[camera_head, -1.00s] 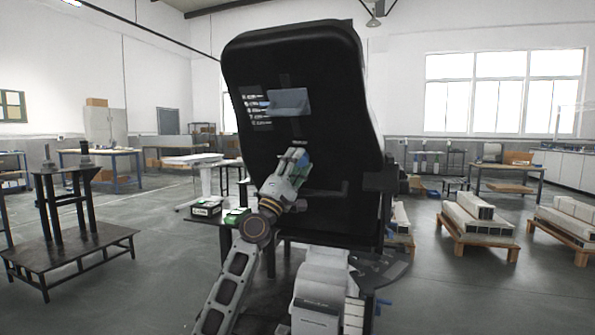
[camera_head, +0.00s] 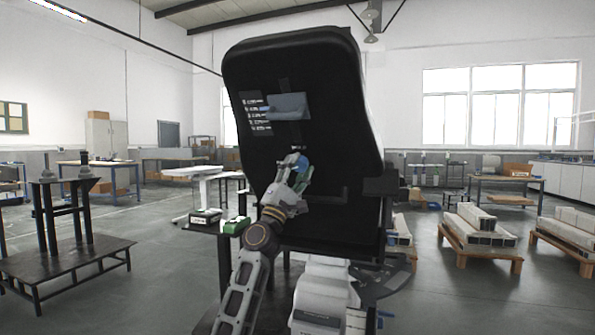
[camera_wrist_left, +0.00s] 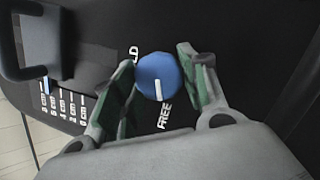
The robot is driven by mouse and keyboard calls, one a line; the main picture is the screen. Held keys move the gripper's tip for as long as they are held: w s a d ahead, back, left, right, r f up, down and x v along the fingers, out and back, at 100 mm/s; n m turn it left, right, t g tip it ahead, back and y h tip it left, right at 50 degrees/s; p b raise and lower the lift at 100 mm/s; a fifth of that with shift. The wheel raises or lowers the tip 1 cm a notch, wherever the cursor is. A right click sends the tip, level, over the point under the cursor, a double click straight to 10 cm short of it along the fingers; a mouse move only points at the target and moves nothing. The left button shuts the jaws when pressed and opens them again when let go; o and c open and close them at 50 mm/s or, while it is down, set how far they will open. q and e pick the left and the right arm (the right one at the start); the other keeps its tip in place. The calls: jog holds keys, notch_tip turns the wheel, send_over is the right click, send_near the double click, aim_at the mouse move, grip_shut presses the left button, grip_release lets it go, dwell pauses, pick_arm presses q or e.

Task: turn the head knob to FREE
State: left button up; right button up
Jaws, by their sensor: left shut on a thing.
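The head knob (camera_wrist_left: 157,74) is a round blue knob on a black panel (camera_head: 335,120), the back of a tall upright black part. In the left wrist view its white pointer line points down toward the word FREE (camera_wrist_left: 164,116). Another word, partly covered by a finger, stands at the upper left and ends in LD. My left gripper (camera_wrist_left: 158,72) has its green-lined fingers on either side of the knob and is shut on it. In the head view the left gripper (camera_head: 297,162) is against the panel, with some blue of the knob showing. My right gripper is not in view.
A grey-blue handle (camera_head: 288,106) juts from the panel above the knob, beside a label with white rows (camera_head: 256,116). A dark bar (camera_head: 330,196) sits lower right of my gripper. A small table with green and white boxes (camera_head: 206,217) stands left of my arm.

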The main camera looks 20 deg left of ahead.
pick_arm(q)
jog(key=shift+f, duration=0.1)
jog(key=o, duration=1)
jog(key=shift+v, duration=6)
jog(key=shift+f, duration=0.1)
